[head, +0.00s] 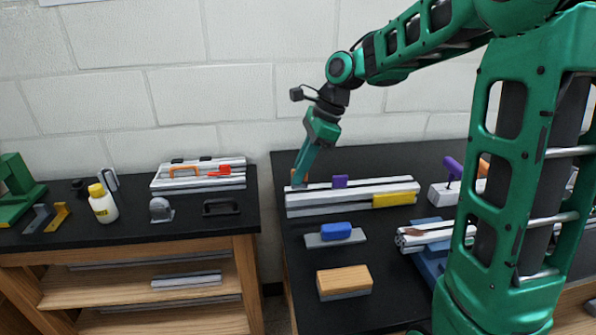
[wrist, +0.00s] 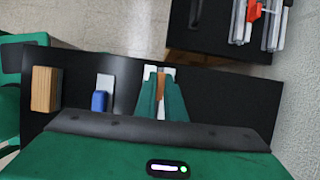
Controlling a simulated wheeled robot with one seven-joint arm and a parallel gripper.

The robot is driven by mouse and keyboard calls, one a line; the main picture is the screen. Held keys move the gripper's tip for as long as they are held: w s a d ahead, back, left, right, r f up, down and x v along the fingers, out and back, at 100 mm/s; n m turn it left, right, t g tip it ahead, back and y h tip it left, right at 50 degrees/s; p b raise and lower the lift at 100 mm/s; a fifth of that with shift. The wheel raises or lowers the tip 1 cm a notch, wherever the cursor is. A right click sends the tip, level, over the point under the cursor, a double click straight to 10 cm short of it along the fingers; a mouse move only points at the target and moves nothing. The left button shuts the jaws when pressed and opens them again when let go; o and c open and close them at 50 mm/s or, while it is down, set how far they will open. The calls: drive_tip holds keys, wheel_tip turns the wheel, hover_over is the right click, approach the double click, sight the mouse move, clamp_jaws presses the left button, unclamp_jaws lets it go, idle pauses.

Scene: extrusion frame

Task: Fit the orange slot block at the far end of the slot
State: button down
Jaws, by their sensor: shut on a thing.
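The silver slotted extrusion (head: 345,194) lies lengthwise on the right-hand black bench. A purple block (head: 340,181) sits on its top, and a yellow block (head: 395,199) is on its front face. My gripper (head: 299,182) points down at the extrusion's left end, shut on the orange slot block (head: 293,175), which is mostly hidden by the fingers. In the wrist view the orange block (wrist: 161,81) shows between my gripper's fingers (wrist: 161,90), over the pale extrusion end (wrist: 150,72). I cannot tell whether the block is seated in the slot.
A blue block on a grey base (head: 336,232) and a wooden block (head: 344,280) lie in front of the extrusion. More extrusions (head: 425,236) lie to the right. The left bench (head: 130,240) stands across a gap, holding a bottle (head: 102,204) and tools.

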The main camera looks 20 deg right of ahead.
drive_tip(key=shift+f, duration=1.45)
idle(0.6)
drive_tip(key=c, duration=1.8)
unclamp_jaws()
drive_tip(key=shift+o, duration=0.2)
drive_tip(key=v, duration=1)
drive_tip(key=shift+d+r, duration=0.2)
drive_tip(key=shift+r, duration=0.15)
drive_tip(key=shift+s, duration=0.1)
